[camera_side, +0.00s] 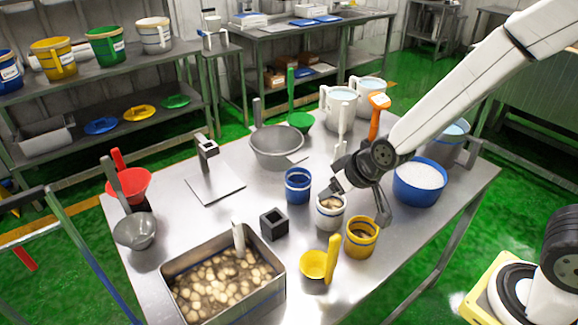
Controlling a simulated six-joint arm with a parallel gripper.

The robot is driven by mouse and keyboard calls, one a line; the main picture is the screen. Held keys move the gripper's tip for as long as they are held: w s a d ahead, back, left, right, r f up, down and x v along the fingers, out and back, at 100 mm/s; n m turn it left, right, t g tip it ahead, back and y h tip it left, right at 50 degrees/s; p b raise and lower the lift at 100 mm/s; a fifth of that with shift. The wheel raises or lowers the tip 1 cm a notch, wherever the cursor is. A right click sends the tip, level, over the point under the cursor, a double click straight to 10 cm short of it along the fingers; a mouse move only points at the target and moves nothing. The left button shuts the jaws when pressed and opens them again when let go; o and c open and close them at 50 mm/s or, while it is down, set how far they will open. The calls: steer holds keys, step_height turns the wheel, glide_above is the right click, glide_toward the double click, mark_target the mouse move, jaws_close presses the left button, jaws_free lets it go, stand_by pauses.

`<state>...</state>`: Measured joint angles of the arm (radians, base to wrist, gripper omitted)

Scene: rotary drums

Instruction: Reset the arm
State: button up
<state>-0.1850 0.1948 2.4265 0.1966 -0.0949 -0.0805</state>
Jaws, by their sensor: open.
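My gripper (358,205) is over the right middle of the steel table (180,238), pointing down with its fingers spread. One finger is over the rim of a small white cup (331,222) with pale contents. The other finger hangs between that cup and a yellow cup (361,245). The gripper holds nothing that I can see. Whether a finger touches the white cup, I cannot tell. My white arm comes in from the upper right.
Close by stand a blue cup (298,193), a blue bowl of white material (420,182), a yellow scoop (316,266) and a dark square block (274,222). A tray of pale lumps (279,291) is at the front. White jugs (339,106) and a grey bowl (277,150) stand behind.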

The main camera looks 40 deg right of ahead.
steer(key=s+d+g+h, duration=0.1)
steer(key=s+d+g, duration=0.3)
steer(key=s, duration=0.6)
steer(key=d, duration=0.2)
steer(key=shift+d+f+m, duration=0.2)
steer(key=shift+d+m, duration=0.2)
